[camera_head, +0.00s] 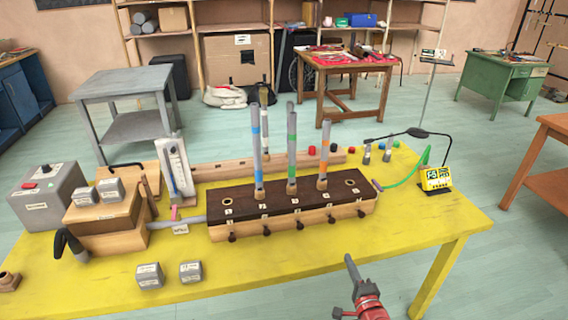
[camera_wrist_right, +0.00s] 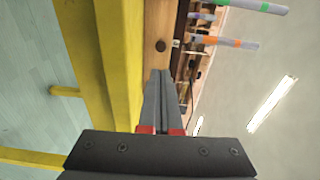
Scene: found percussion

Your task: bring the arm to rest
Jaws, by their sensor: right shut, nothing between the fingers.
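My right gripper (camera_head: 350,258) comes in at the bottom of the head view, in front of the yellow table (camera_head: 330,275) near its front edge. In the right wrist view its two grey fingers (camera_wrist_right: 160,76) lie together, shut and empty. They point toward the wooden pipe chest (camera_head: 290,212), which has a dark top and stands apart from them. Grey pipes with blue (camera_head: 256,150), green (camera_head: 291,150) and orange (camera_head: 323,155) bands stand upright in the chest. My left gripper is not in view.
A grey box (camera_head: 45,195), wooden bellows (camera_head: 105,215) and grey weights (camera_head: 149,276) occupy the table's left side. A yellow display (camera_head: 436,178) stands at the right end. The table's front right is clear. A brown bench (camera_head: 540,180) stands beyond a floor gap.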

